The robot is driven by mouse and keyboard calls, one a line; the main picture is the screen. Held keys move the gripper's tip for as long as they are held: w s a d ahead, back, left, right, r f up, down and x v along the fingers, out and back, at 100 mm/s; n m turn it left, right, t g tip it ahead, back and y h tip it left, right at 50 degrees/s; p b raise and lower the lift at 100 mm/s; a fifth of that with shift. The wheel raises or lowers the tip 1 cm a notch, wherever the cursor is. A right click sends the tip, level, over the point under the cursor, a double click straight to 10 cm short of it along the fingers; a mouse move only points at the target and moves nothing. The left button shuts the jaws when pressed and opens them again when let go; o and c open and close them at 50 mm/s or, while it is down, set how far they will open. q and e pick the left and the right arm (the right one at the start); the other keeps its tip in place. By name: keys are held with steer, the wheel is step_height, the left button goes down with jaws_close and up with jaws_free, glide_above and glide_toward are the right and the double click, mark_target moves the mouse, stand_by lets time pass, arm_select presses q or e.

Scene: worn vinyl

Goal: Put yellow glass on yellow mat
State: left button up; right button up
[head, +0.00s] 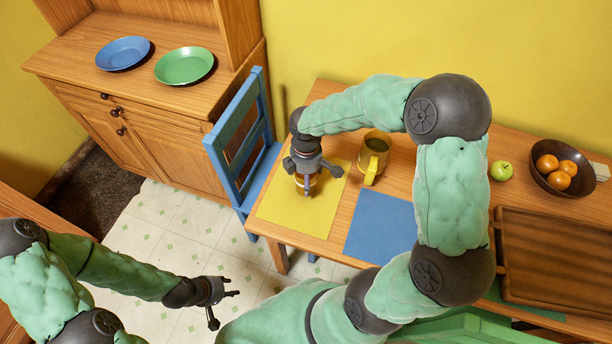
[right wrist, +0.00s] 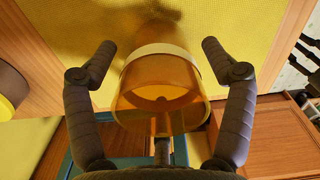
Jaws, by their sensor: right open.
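The yellow glass (right wrist: 160,95) is see-through amber with a pale band. It stands on the yellow mat (head: 273,212), between the fingers of my right gripper (right wrist: 158,47). Both fingers are spread, with a gap on each side of the glass. In the head view the glass (head: 306,182) shows only partly beneath the right gripper (head: 312,172). The mat also fills the upper part of the right wrist view (right wrist: 235,30). My left gripper (head: 224,308) is open and empty over the floor, away from the table.
A yellow mug (head: 374,157) stands right of the yellow mat. A blue mat (head: 380,228) lies beside it. Further right are a green apple (head: 502,171), a bowl (head: 541,178) of oranges and a brown tray (head: 560,262). A blue chair (head: 240,140) stands at the table's left end.

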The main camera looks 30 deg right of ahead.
step_height(320, 180, up, 12)
steer(key=p, duration=0.4)
steer(key=shift+p, duration=0.4)
